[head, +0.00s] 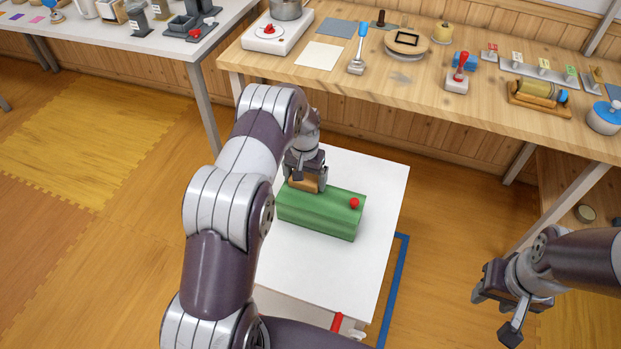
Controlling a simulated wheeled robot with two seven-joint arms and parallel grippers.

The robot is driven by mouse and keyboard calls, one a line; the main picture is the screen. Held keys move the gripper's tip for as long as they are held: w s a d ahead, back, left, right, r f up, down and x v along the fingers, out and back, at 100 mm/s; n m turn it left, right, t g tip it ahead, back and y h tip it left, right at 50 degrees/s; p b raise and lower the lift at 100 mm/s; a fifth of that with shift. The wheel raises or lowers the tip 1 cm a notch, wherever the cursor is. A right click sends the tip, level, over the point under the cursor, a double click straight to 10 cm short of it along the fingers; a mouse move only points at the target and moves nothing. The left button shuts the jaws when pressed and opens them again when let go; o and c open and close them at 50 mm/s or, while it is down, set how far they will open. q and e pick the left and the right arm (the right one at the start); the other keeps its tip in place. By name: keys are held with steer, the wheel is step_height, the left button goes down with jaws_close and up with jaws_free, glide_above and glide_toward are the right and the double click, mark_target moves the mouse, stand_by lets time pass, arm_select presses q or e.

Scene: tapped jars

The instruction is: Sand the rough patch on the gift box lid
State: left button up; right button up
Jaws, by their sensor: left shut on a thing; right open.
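A green box (319,220) with a red knob (354,203) on its lid lies on a white table (377,189) in the middle of the head view. My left gripper (306,180) is shut on a tan-orange block (309,184) at the back left part of the lid. The block appears to touch the lid. A rough patch cannot be made out; the gripper and block cover that part of the lid. My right gripper (497,309) is open and empty, to the right of the white table and apart from it.
A long wooden bench (427,95) behind holds a white hotplate (278,34), a blue-handled tool (359,54), a red-handled stamp (458,76) and a blue-lidded pot (604,117). The white table around the box is clear. A blue floor line (395,287) runs along its right side.

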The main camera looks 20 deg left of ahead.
mark_target(298, 201)
arm_select(q)
steer(key=shift+s+r+p, duration=0.1)
steer(key=shift+s+p, duration=0.2)
steer(key=shift+s+d+p, duration=0.1)
steer(key=shift+s+p, duration=0.7)
steer(key=shift+s, duration=0.35)
steer(key=shift+s+p, duration=0.65)
steer(key=shift+s, duration=0.4)
steer(key=shift+s+d, duration=0.1)
steer(key=shift+s, duration=0.15)
step_height(298, 201, up, 7)
steer(key=p, duration=0.5)
